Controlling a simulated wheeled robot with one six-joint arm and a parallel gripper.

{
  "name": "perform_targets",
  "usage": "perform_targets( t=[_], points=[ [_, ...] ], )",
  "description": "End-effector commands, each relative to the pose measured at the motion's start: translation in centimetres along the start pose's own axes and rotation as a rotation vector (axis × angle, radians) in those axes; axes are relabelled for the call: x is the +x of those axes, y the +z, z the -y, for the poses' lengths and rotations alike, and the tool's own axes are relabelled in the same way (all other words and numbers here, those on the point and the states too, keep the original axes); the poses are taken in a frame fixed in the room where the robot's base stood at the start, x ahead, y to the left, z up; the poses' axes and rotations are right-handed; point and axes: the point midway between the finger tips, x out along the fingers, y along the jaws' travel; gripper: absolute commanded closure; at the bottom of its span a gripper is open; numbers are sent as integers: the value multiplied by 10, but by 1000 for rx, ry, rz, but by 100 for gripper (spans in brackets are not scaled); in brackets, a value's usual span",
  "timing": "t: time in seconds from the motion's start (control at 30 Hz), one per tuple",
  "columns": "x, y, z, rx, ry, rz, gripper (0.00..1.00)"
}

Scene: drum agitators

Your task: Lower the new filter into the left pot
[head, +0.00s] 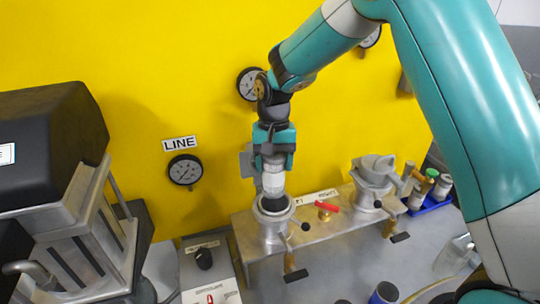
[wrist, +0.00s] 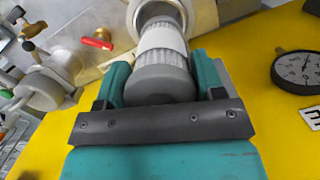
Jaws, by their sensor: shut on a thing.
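The new filter is a white, pleated cylinder (head: 273,182) with a grey end cap, held upright in my gripper (head: 274,150). In the wrist view the filter (wrist: 163,45) sits between the two teal fingers of my gripper (wrist: 162,85), which are shut on it. The left pot (head: 271,238) is an open metal cup on the shelf. The filter's lower end is at the pot's dark mouth; I cannot tell how deep it reaches. The pot's pale rim (wrist: 200,14) shows beyond the filter in the wrist view.
The right pot (head: 372,192) stands on the same metal shelf (head: 340,212), with a red-handled valve (head: 326,207) between the pots. A blue tray (head: 430,204) with cylinders is at the right. A gauge (head: 185,171) hangs on the yellow wall. A black-topped machine (head: 50,140) fills the left.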

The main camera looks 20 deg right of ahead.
Motion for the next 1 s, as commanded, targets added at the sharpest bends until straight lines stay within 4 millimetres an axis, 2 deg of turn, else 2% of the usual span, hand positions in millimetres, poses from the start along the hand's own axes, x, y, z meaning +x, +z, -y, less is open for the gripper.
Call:
perform_targets(
  t=[0.27, 1.0],
  points=[
    [18, -3, -3, 4, 0, 0, 62],
    [86, -10, 0, 0, 1, 1, 62]
  ],
)
